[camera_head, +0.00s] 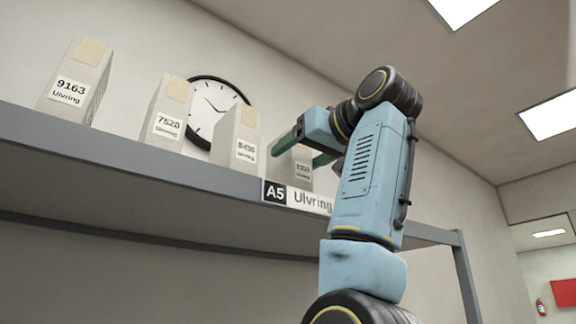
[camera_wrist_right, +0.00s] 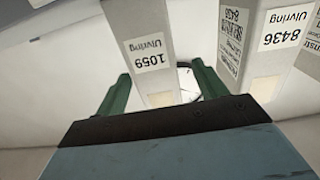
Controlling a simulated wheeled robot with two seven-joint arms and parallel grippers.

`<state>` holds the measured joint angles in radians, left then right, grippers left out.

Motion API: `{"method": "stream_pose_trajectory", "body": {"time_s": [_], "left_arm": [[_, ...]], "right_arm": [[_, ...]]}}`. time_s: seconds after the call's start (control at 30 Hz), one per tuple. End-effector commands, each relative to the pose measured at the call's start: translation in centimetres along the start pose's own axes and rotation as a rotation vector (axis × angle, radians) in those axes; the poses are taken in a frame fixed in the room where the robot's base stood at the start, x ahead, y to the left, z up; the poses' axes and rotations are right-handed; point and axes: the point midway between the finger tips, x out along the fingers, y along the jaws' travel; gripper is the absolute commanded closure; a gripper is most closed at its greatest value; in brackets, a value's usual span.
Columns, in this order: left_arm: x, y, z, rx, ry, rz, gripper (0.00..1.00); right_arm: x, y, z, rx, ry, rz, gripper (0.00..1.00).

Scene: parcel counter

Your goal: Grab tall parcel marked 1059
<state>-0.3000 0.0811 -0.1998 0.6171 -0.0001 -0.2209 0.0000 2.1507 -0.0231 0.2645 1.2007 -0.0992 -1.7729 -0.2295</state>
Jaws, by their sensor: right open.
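The tall pale parcel marked 1059 (camera_head: 302,173) stands on the high grey shelf (camera_head: 120,150), the rightmost in the row and partly hidden behind my right gripper. My right gripper (camera_head: 305,150) is open, with its green fingers around the upper part of the parcel in this view. The right wrist view is upside down and shows parcel 1059 (camera_wrist_right: 138,20) with its label upright to the shelf. There, the end of the parcel lies between the two open fingers of my right gripper (camera_wrist_right: 162,82), with gaps at both sides. My left gripper is not in view.
Parcel 8436 (camera_head: 237,135) stands close beside, left of 1059; it also shows in the wrist view (camera_wrist_right: 265,50). Parcels 7520 (camera_head: 165,110) and 9163 (camera_head: 75,82) stand farther left. A wall clock (camera_head: 212,100) hangs behind. An A5 Ulvring label (camera_head: 297,197) is on the shelf edge.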

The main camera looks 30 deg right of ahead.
Motion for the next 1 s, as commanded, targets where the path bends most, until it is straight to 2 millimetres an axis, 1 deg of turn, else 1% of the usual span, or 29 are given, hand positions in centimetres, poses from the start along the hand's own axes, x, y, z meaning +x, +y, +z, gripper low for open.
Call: {"method": "stream_pose_trajectory", "body": {"time_s": [0.03,0.1,0.23,0.33,0.43,0.63,0.67,1.0], "left_arm": [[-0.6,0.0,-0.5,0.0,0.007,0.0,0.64],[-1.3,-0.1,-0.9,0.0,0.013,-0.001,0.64],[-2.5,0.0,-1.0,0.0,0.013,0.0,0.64],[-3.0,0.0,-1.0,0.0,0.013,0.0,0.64],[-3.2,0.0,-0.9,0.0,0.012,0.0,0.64],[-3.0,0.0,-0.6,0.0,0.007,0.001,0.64],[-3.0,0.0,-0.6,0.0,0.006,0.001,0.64],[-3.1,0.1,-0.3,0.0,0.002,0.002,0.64]], "right_arm": [[0.5,0.0,-0.3,0.001,-0.003,-0.001,0.29],[1.4,0.2,-0.6,0.002,-0.003,-0.002,0.29],[3.0,0.4,-1.1,0.001,-0.002,-0.001,0.29],[4.3,0.3,-1.0,0.0,-0.002,-0.001,0.29],[4.9,0.4,-0.8,0.0,-0.002,-0.001,0.29],[4.9,0.4,-0.7,0.0,-0.001,0.0,0.29],[4.9,0.4,-0.7,0.0,-0.001,0.0,0.3],[4.9,0.4,-0.7,0.001,-0.001,0.0,0.75]]}}
